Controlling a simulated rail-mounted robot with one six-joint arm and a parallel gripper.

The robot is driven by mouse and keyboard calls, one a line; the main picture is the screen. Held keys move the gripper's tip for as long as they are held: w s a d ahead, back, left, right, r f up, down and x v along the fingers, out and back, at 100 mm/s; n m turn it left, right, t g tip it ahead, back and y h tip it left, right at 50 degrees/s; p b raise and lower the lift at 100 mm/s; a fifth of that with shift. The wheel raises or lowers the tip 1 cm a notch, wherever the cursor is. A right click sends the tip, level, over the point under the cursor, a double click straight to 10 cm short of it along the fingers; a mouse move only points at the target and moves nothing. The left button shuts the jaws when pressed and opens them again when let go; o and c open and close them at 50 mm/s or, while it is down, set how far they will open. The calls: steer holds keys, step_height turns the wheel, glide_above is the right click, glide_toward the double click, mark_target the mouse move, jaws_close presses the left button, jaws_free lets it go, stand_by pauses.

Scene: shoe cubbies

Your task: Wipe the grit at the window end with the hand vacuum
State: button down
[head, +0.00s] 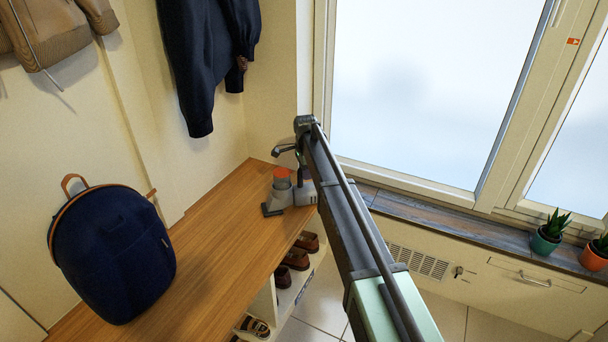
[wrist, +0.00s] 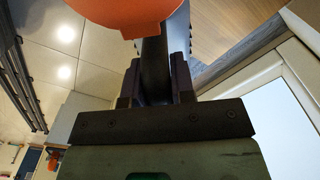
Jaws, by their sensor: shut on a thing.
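The hand vacuum (head: 278,197) is grey with an orange part. It is at the window end of the wooden bench top (head: 185,262), with its nozzle low at or just above the wood; I cannot tell whether it touches. My gripper (wrist: 155,88) is shut on the vacuum's dark handle in the wrist view, where the orange part (wrist: 120,14) fills the top edge. In the head view my arm partly covers the gripper and the vacuum's right side. I cannot make out any grit on the bench.
A navy backpack (head: 112,255) stands on the near left of the bench. A dark jacket (head: 208,60) hangs above. Shoes (head: 296,260) sit in the cubbies below. The window sill (head: 440,215) holds potted plants (head: 548,235) at right. The bench between backpack and vacuum looks clear.

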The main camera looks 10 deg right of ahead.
steer(key=shift+w+d+r, duration=0.1)
steer(key=shift+w+d, duration=0.35)
steer(key=shift+w, duration=0.3)
steer(key=shift+w+d, duration=0.45)
steer(key=shift+w, duration=0.3)
steer(key=s+a, duration=0.7)
steer(key=s, duration=0.5)
steer(key=shift+a, duration=0.3)
steer(key=shift+w, duration=0.1)
step_height(320, 180, up, 6)
steer(key=p, duration=0.6)
